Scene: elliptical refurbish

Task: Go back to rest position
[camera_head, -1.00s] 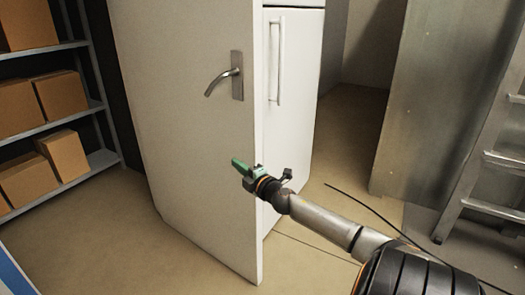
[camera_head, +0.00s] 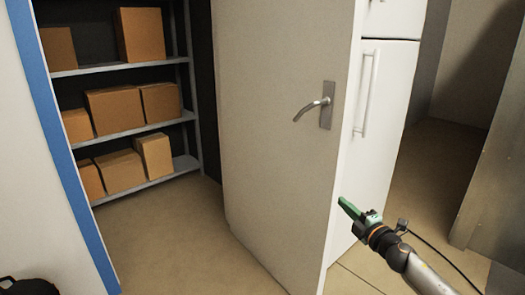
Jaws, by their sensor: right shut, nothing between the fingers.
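My right gripper (camera_head: 349,207) has green fingers and is at the end of my right arm, which comes in from the lower right. Its fingers are shut and empty. In the picture it overlaps the free edge of the white door (camera_head: 270,150), below the metal door handle (camera_head: 318,108). I cannot tell whether it touches the door. My left gripper is not in view; only a dark rounded shape shows at the bottom left corner.
The door stands ajar. Behind it is a white fridge-like cabinet (camera_head: 388,90). A shelf rack (camera_head: 125,130) with several cardboard boxes stands at left, beside a blue-edged wall (camera_head: 65,150). Brown floor (camera_head: 190,240) between them is clear.

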